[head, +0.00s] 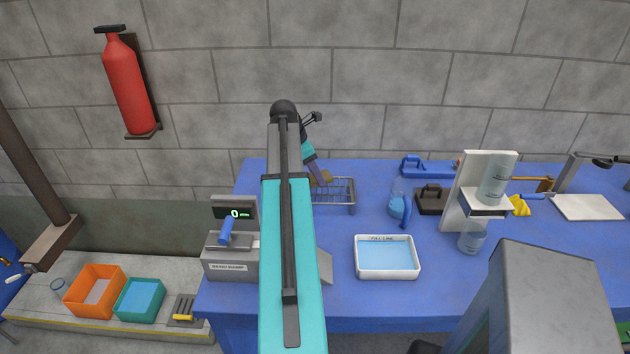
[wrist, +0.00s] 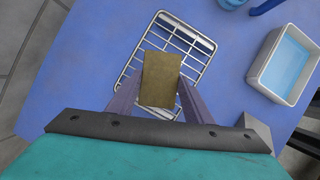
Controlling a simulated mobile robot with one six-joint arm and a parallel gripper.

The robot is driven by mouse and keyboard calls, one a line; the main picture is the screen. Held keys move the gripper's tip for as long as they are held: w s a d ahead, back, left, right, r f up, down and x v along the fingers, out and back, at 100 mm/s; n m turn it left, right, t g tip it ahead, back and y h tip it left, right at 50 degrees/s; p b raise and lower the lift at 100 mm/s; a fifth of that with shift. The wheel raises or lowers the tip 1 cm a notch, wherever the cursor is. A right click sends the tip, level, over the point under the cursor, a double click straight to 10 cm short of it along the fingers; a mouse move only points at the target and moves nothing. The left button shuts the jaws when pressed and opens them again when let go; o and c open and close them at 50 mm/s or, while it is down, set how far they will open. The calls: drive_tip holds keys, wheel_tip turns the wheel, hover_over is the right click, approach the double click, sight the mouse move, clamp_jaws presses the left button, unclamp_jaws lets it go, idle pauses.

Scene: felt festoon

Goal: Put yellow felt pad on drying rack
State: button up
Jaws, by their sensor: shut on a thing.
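The drying rack (head: 343,190) is a silver wire rack on the blue table, partly hidden behind my arm in the head view. It shows more fully in the wrist view (wrist: 196,42). My gripper (wrist: 160,100) is shut on the yellow felt pad (wrist: 160,78), a flat brownish-yellow rectangle held between the two purple fingers. The pad overlaps the rack's wires in the wrist view; I cannot tell whether it touches them. In the head view a small part of the pad (head: 326,178) shows at the rack's left side, beside my gripper (head: 320,180).
A white tray of blue liquid (head: 387,273) stands right of the rack, towards the front. A grey device labelled as a ramp (head: 228,262) stands at the left front. A blue jug (head: 399,207) and a white dispenser (head: 465,200) are to the right. A wall is behind.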

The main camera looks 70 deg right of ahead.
sight(315, 181)
drive_tip(key=shift+f+p, duration=0.5)
drive_tip(key=shift+f, duration=1.2)
drive_tip(key=shift+f, duration=0.1)
drive_tip(key=o, duration=1.1)
drive_tip(key=shift+b+v, duration=1.1)
drive_tip(key=shift+v, duration=5.05)
drive_tip(key=shift+a, duration=0.1)
